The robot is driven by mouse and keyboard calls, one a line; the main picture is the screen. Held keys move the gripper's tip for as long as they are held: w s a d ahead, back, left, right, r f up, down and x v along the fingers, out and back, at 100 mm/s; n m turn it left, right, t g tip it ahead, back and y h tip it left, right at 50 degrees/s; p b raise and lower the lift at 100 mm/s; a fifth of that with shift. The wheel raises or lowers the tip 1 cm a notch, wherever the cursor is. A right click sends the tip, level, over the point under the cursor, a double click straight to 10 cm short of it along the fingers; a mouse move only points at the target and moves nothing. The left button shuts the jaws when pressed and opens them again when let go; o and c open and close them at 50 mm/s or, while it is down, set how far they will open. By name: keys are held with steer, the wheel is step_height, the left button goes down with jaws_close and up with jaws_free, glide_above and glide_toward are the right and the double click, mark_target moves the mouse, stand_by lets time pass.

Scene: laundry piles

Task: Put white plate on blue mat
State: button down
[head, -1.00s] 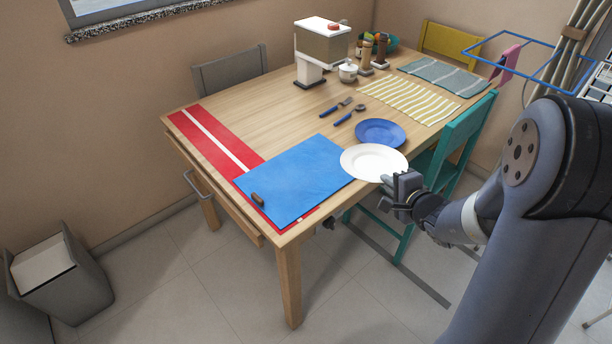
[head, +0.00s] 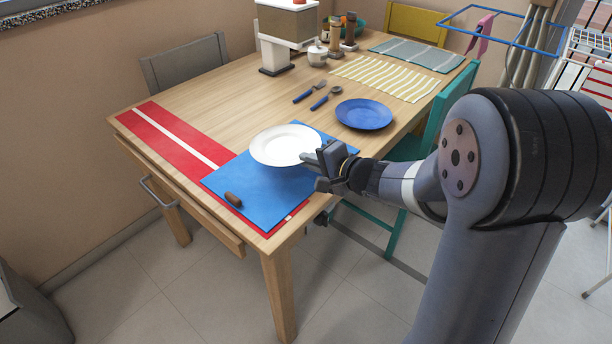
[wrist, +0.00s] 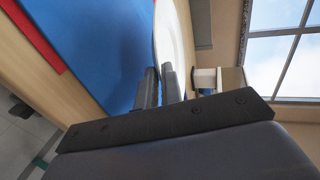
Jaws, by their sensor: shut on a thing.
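The white plate (head: 285,145) is in my gripper (head: 312,160), which is shut on its right rim. In the head view the plate is over the far part of the blue mat (head: 262,190), roughly level. It appears held above the mat; the gap is hard to judge. In the wrist view the plate (wrist: 172,35) shows as a white edge-on strip between the fingers (wrist: 160,85), with the blue mat (wrist: 85,40) to its left. The mat lies at the table's near corner, partly over a red runner.
A blue plate (head: 364,114) lies right of the white plate, with a fork and spoon (head: 322,97) behind. The red runner (head: 170,132) has a white stripe. A teal chair (head: 437,115) stands at the right edge.

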mark_target(310, 183)
step_height(310, 183, down, 4)
steer(key=shift+f+b, duration=0.1)
steer(key=shift+b, duration=0.3)
steer(key=c, duration=1.8)
jaws_free()
steer(key=shift+c, duration=0.2)
steer(key=v, duration=1.2)
steer(key=shift+p, duration=0.45)
